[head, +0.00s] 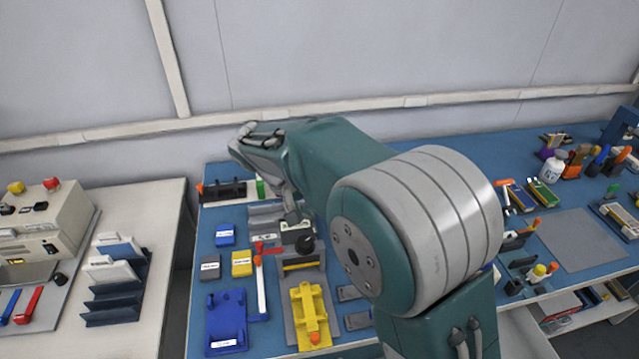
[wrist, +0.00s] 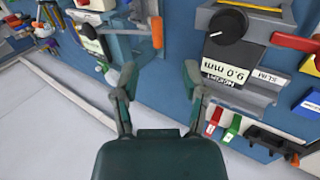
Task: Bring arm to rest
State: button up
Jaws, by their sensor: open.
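My gripper (wrist: 160,84) shows in the wrist view with its two dark green fingers spread apart and nothing between them. Beyond the fingers are the blue bench surface and the pale floor or wall strip. In the head view my arm is bent over the blue workbench (head: 345,337), its forearm reaching toward the back left, and the bulky joint hides much of the bench's middle. A device with a black knob (wrist: 229,25) and a "9.0 mm" label is to the right of the fingers in the wrist view.
A blue fixture (head: 227,318) and a yellow fixture (head: 309,312) lie on the bench's front left. A white side table (head: 125,335) holds a dark rack (head: 115,304). A grey mat (head: 574,240) is bare at right. A white bottle (head: 552,167) stands behind it.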

jog(key=s+d+r+y, duration=0.2)
jog(key=s+d+r, duration=0.25)
jog(key=d, duration=0.35)
jog(key=s+d+r+m+t+y, duration=0.1)
jog(key=s+d+t+y, duration=0.1)
jog(key=s+d, duration=0.4)
jog(key=s+d+r+m+t+y, duration=0.1)
jog(key=s+d+r+m+y, duration=0.1)
jog(key=s+d, duration=0.5)
jog(key=s, duration=0.4)
jog(key=shift+s+r+t, duration=0.25)
jog(key=shift+s+t, duration=0.1)
jog(key=shift+t, duration=0.05)
